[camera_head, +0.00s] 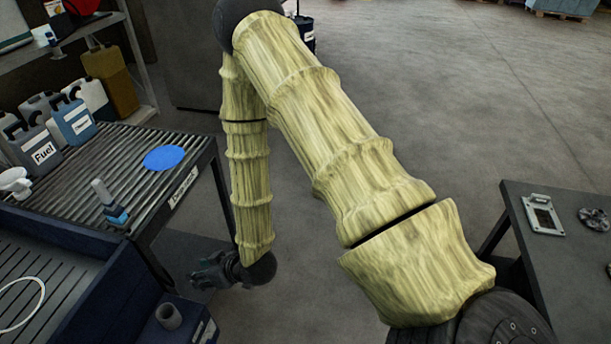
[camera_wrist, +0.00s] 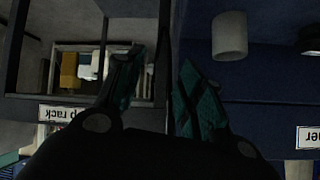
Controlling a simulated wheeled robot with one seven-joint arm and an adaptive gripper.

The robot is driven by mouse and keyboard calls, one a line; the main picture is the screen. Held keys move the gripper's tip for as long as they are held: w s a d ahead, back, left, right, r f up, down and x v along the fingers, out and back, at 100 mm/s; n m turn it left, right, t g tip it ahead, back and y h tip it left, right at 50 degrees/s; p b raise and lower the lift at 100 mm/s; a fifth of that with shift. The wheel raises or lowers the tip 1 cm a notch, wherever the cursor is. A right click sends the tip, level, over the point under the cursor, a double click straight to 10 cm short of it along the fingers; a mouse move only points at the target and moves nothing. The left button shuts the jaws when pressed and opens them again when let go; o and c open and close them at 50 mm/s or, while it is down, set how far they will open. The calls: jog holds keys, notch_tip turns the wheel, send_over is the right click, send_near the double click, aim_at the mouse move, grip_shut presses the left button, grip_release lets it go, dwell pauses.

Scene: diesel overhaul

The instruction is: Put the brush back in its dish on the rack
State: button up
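The slatted rack (camera_head: 130,148) is at the left in the head view; its front label shows upside down in the wrist view (camera_wrist: 58,114). A flat blue disc (camera_head: 164,158), perhaps the dish, lies on its right part. An upright object with a pale grey handle and blue lower part (camera_head: 103,193), perhaps the brush, stands near the rack's front edge. My gripper (camera_head: 208,272) is low, to the right of and below the rack. In the wrist view my gripper's teal-padded fingers (camera_wrist: 160,72) are apart, with nothing seen between them.
Jugs, one labelled Fuel (camera_head: 42,152), stand at the rack's back left. A dark blue tub (camera_head: 70,238) is in front of the rack. A grey cylinder (camera_head: 169,316) stands on a blue box below it. A dark table (camera_head: 565,265) is at the right. Open floor lies beyond.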

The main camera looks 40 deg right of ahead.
jog(key=s+d+f+m+g+h, duration=0.1)
jog(key=s+d+f+g, duration=0.2)
jog(key=s, duration=0.7)
jog(key=s+d+f+m+g+h, duration=0.1)
jog(key=s+d+f+g+h, duration=0.1)
jog(key=s+f, duration=0.4)
jog(key=s+d+f+m+g+h, duration=0.2)
jog(key=s+d+f+g, duration=0.2)
jog(key=s, duration=0.9)
jog(key=shift+s+d+f, duration=0.3)
jog(key=shift+d+f, duration=0.3)
jog(key=shift+d, duration=0.5)
jog(key=shift+w, duration=0.1)
